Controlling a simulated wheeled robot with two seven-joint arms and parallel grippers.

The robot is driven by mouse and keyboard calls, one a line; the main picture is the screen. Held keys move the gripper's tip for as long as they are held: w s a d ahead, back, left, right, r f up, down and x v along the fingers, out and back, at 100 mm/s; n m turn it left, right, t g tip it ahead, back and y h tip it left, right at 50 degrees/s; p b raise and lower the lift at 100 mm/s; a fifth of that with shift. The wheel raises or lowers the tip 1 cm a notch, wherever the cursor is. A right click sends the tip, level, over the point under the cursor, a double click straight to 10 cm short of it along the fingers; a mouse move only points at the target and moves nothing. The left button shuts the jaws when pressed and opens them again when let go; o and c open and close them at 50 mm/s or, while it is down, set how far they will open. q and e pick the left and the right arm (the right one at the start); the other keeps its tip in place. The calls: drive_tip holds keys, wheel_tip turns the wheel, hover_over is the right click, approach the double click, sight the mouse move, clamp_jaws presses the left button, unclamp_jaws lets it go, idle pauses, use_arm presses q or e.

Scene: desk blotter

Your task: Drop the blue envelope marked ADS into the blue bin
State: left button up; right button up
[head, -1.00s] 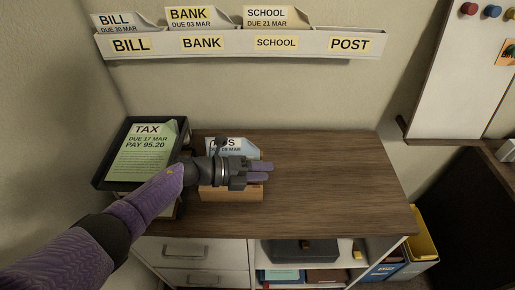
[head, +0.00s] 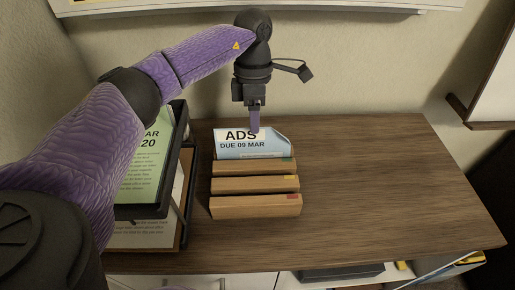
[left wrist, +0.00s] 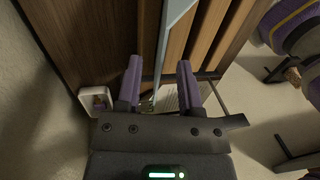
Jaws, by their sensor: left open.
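The blue envelope marked ADS (head: 236,146) stands upright in the back of a wooden slotted rack (head: 255,207) on the desk. My left gripper (head: 254,128) points down at its top edge in the head view. In the left wrist view the jaws (left wrist: 160,82) are open, and the envelope (left wrist: 176,18) shows as a thin pale-blue edge reaching between the two purple fingers. I cannot tell whether either finger touches it. The blue bin is mostly cut off at the lower right of the head view.
A dark two-level tray (head: 184,150) with a green letter (head: 140,170) stands left of the rack, partly behind my left arm. The desk top (head: 390,190) is clear to the right. A yellow bin (head: 470,258) shows past the desk's right front corner.

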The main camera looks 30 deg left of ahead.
sight(253, 136)
use_arm(q)
drive_tip(key=b+x, duration=0.1)
drive_tip(key=x, duration=0.4)
drive_tip(key=shift+s+a+f+b, duration=0.1)
drive_tip(key=shift+b, duration=0.3)
drive_tip(key=shift+f, duration=0.15)
drive_tip(key=shift+c, duration=1.2)
clamp_jaws()
